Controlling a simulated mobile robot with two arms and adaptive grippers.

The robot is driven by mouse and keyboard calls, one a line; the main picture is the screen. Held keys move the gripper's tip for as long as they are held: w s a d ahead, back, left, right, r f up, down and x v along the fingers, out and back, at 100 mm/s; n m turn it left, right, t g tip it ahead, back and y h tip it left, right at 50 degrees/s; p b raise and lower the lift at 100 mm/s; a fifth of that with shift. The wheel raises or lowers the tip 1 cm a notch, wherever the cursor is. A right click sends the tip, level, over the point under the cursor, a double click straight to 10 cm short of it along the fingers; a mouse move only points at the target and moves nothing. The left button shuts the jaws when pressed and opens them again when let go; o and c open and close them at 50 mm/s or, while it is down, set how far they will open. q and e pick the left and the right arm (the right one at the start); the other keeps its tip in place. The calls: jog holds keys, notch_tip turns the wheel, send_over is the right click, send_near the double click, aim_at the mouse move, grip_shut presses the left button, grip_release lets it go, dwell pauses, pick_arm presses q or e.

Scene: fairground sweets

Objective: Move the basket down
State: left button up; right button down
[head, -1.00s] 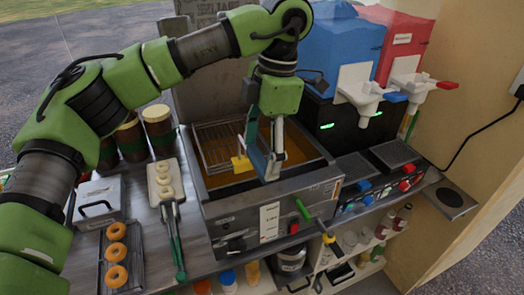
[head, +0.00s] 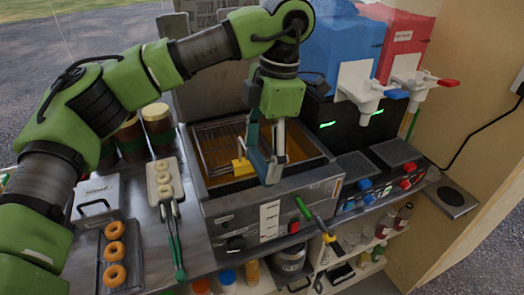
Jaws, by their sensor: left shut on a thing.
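The wire basket (head: 216,146) sits low inside the deep fryer (head: 285,196), its mesh partly in the amber oil (head: 298,150). A yellow piece (head: 242,166) at the basket's near side leads toward my left gripper (head: 268,172). My left gripper points down over the fryer's front part and is shut on the basket's handle, most of which its fingers hide. My right gripper is not in view.
Tongs (head: 176,240), a tray of pale rings (head: 178,190) and a rack of browned doughnuts (head: 106,282) lie left of the fryer. Dark jars (head: 158,130) stand behind them. Blue (head: 345,45) and red (head: 402,45) drink dispensers stand at right.

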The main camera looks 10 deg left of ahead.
pick_arm(q)
notch_tip(320, 180, down, 8)
jog(key=b, duration=0.5)
jog(key=shift+f+b, duration=0.15)
jog(key=shift+b, duration=0.2)
dwell(0.4)
jog(key=o, duration=1.9)
jog(key=r, duration=0.4)
jog(key=d+r, duration=0.1)
jog(key=r, duration=0.3)
jog(key=w+r, duration=0.1)
jog(key=r, duration=0.3)
jog(key=shift+d, duration=0.3)
